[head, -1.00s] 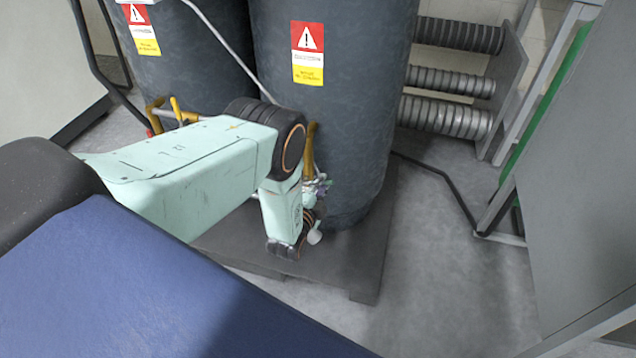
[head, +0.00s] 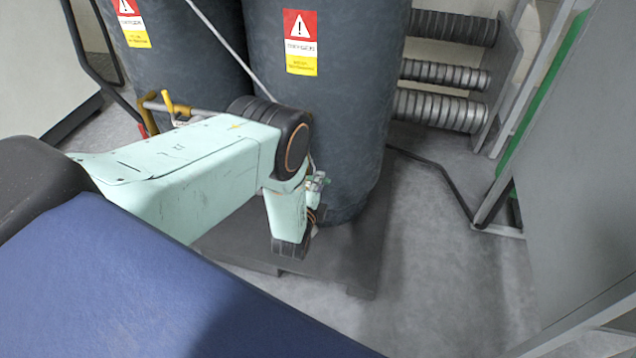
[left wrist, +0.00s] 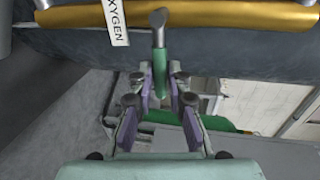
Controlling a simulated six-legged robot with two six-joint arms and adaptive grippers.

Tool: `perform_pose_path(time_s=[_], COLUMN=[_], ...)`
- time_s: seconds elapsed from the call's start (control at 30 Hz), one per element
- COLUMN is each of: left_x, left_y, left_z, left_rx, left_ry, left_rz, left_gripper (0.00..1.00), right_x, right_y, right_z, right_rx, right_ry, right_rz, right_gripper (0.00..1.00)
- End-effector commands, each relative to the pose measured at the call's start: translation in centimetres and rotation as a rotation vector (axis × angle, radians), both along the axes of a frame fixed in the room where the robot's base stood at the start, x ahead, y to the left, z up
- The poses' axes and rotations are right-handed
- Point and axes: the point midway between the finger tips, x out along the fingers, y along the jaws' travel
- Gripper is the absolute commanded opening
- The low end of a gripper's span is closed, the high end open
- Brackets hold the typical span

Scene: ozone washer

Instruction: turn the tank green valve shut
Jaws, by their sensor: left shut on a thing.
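The valve's green handle (left wrist: 160,72) hangs from a grey stem below a gold pipe (left wrist: 215,17) in the left wrist view. My left gripper (left wrist: 160,88) has its purple-padded fingers on both sides of the handle and is shut on it. In the head view my left gripper (head: 317,186) is small and partly hidden by my wrist, low at the front of the right dark tank (head: 345,110). The handle cannot be made out clearly there. My right gripper is not in view.
A white OXYGEN tag (left wrist: 115,22) hangs by the pipe. A second dark tank (head: 180,65) stands at left, with a yellow-handled pipe (head: 172,105) before it. The tanks stand on a dark platform (head: 335,265). Ribbed cylinders (head: 440,110) are behind. Floor is clear at right.

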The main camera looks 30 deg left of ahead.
Motion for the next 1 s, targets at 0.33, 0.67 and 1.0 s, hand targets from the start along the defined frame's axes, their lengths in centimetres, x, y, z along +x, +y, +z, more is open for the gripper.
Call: perform_pose_path(time_s=[0.33, 0.67, 1.0], left_x=[-0.1, 0.0, -2.4], left_y=[0.2, 0.1, -0.5], left_z=[-0.1, 0.0, 0.4], left_rx=[0.000, -0.001, -0.002], left_ry=[0.004, 0.001, 0.005], left_rz=[0.006, 0.002, 0.002], left_gripper=[0.30, 0.40, 0.40], right_x=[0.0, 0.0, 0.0], right_y=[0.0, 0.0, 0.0], right_z=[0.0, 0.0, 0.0], right_rx=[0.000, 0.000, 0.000], right_ry=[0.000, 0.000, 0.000], right_rz=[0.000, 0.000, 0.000], right_gripper=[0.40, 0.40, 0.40])
